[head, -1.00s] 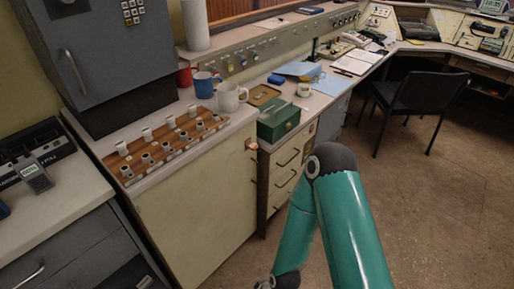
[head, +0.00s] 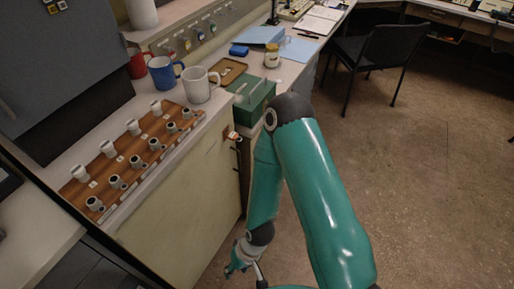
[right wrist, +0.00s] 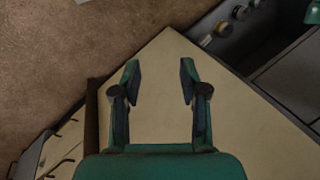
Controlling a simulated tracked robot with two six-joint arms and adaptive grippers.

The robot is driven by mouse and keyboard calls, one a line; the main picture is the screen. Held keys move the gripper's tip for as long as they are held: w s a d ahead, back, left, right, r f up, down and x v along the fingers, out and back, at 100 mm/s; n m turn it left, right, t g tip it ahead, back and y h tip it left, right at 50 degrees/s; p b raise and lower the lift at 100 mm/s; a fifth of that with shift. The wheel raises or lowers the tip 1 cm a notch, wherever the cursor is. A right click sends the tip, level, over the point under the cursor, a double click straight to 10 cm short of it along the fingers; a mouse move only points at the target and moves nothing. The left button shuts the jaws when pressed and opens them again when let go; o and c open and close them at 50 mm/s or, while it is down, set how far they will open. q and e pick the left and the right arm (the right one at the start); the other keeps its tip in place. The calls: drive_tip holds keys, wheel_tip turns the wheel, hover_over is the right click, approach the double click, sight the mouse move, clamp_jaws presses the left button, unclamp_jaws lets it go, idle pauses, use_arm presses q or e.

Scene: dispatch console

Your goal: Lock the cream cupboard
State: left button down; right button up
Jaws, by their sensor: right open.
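The cream cupboard (head: 175,215) stands at the left with its plain front facing the room. A small orange-and-white fitting (head: 233,136) sits at its top right corner; I cannot tell whether it is a lock or key. My right gripper (head: 238,266) is low in front of the cupboard, partly cut by the frame's bottom edge. In the right wrist view my right gripper (right wrist: 160,72) is open and empty, with the cream surface (right wrist: 235,120) behind its fingers. My left gripper is out of view.
On the cupboard top are a wooden rack (head: 135,155) with several small white-topped pieces, a blue mug (head: 163,74) and a white mug (head: 197,87). A green box (head: 250,101) is beside them. A dark chair (head: 380,52) stands on open brown floor.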

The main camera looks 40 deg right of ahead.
drive_tip(key=shift+o, duration=0.6)
drive_tip(key=shift+d+f, duration=0.15)
drive_tip(key=m+t+y+b, duration=0.3)
drive_tip(key=m+t+b, duration=1.5)
drive_tip(key=m, duration=1.1)
approach(235, 136)
drive_tip(key=w, duration=0.2)
drive_tip(key=shift+m+g, duration=0.3)
drive_tip(key=shift+g, duration=0.1)
drive_tip(key=shift+a+x, duration=0.15)
drive_tip(key=shift+x, duration=1.85)
drive_tip(key=shift+a+x, duration=0.1)
drive_tip(key=shift+x, duration=1.95)
drive_tip(key=shift+s, duration=0.15)
clamp_jaws()
